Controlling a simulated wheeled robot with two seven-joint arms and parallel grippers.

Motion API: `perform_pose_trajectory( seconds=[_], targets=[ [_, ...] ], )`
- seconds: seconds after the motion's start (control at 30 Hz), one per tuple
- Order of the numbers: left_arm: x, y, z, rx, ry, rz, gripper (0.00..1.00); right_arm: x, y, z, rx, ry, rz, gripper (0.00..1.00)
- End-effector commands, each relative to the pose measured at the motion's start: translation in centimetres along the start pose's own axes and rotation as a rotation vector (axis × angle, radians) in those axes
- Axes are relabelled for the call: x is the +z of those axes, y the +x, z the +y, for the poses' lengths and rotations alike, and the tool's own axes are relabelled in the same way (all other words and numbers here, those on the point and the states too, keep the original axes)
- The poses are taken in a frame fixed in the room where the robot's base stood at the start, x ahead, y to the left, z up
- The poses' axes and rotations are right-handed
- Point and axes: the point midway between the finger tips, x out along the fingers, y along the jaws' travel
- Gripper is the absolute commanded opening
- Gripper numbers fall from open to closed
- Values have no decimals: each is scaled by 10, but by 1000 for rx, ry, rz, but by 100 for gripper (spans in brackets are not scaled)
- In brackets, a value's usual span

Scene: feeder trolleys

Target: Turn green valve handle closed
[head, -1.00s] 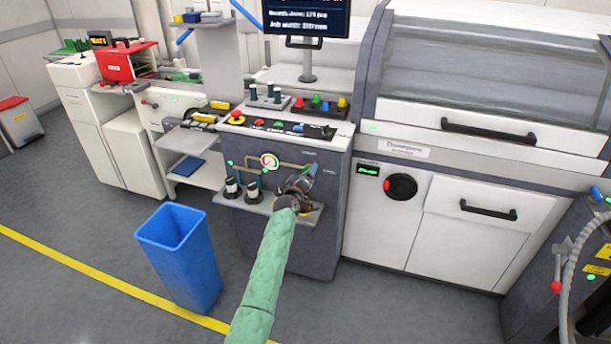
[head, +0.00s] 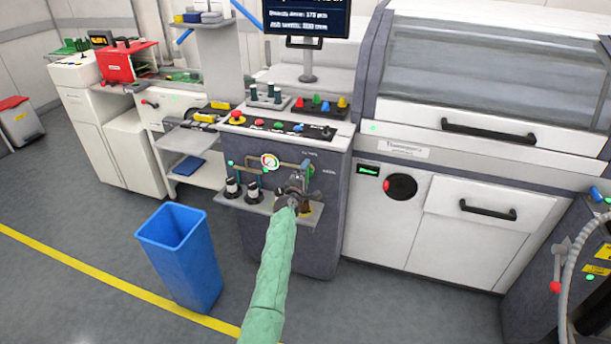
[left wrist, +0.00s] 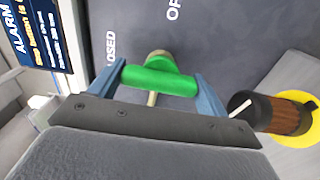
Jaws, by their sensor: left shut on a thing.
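The green valve handle (left wrist: 160,81) is a short bar on a brass stem, seen close up in the left wrist view. My left gripper (left wrist: 160,76) is shut on it, with one blue-grey finger at each end of the bar. A partly hidden "CLOSED" label (left wrist: 112,48) is on the dark panel by the handle's left end. A cut-off "OPEN" label (left wrist: 173,10) is further up. In the head view my left gripper (head: 296,188) is at the dark machine front (head: 330,235), and it hides most of the handle. My right gripper is not in view.
A pressure gauge (head: 270,161) with brass pipe sits left of the gripper. Two black-and-white cylinders stand on the small shelf (head: 258,204). A blue bin (head: 180,255) stands on the floor at left.

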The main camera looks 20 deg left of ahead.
Motion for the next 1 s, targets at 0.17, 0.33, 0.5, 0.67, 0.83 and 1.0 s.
perform_pose_trajectory(
  seconds=[0.17,0.33,0.5,0.67,0.83,1.0],
  targets=[
    [0,0,-2,-3,-22,0,54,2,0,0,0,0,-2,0],
    [0,0,-2,-2,-26,0,54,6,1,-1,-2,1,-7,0],
    [0,0,-2,-2,-27,0,54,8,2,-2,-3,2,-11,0],
    [0,0,-2,-2,-26,0,98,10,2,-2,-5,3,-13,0],
    [0,0,-1,-1,-25,0,98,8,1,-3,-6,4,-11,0],
    [0,-2,-1,-1,-25,0,98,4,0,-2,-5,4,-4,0]
  ],
)
